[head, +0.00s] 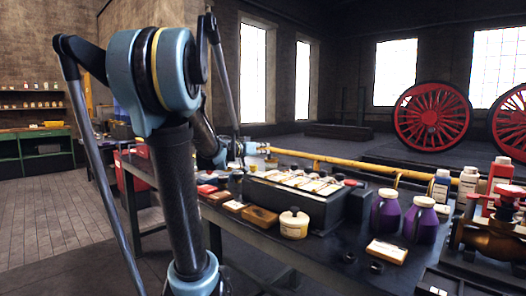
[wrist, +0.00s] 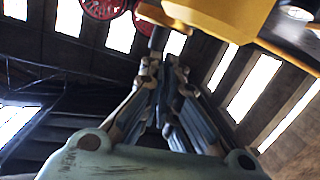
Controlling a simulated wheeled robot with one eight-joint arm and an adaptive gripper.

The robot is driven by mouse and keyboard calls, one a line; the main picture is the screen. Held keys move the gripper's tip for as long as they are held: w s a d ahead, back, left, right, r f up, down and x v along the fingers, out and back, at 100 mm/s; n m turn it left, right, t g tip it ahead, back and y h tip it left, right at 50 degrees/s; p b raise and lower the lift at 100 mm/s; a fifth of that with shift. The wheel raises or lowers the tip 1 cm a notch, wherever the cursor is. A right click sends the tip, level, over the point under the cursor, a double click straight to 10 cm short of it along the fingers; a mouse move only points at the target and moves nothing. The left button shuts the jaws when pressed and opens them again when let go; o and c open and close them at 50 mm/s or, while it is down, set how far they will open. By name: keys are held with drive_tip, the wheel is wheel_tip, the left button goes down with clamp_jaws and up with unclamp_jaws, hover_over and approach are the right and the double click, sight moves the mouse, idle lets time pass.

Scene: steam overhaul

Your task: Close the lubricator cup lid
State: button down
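My gripper (wrist: 164,64) shows in the wrist view with its two fingers drawn together, and I see nothing clearly held between them. A dark stub (wrist: 158,38) and a large yellow body (wrist: 225,15) lie just beyond and above the fingertips; I cannot tell whether they touch. In the head view my gripper (head: 240,150) is small, over the far left part of the bench, near the end of a yellow pipe (head: 335,162). The lubricator cup and its lid cannot be made out for certain in either view.
The dark bench (head: 265,238) holds a grey case (head: 335,208) with labelled pieces, a cream jar (head: 294,224), purple bottles (head: 385,216) and a brass valve with a red handle (head: 490,238). Red wheels (head: 432,115) stand behind. Open floor (head: 55,215) lies at left.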

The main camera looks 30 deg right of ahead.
drive_tip(key=shift+s+a+f, duration=0.15)
drive_tip(key=shift+s+f, duration=0.15)
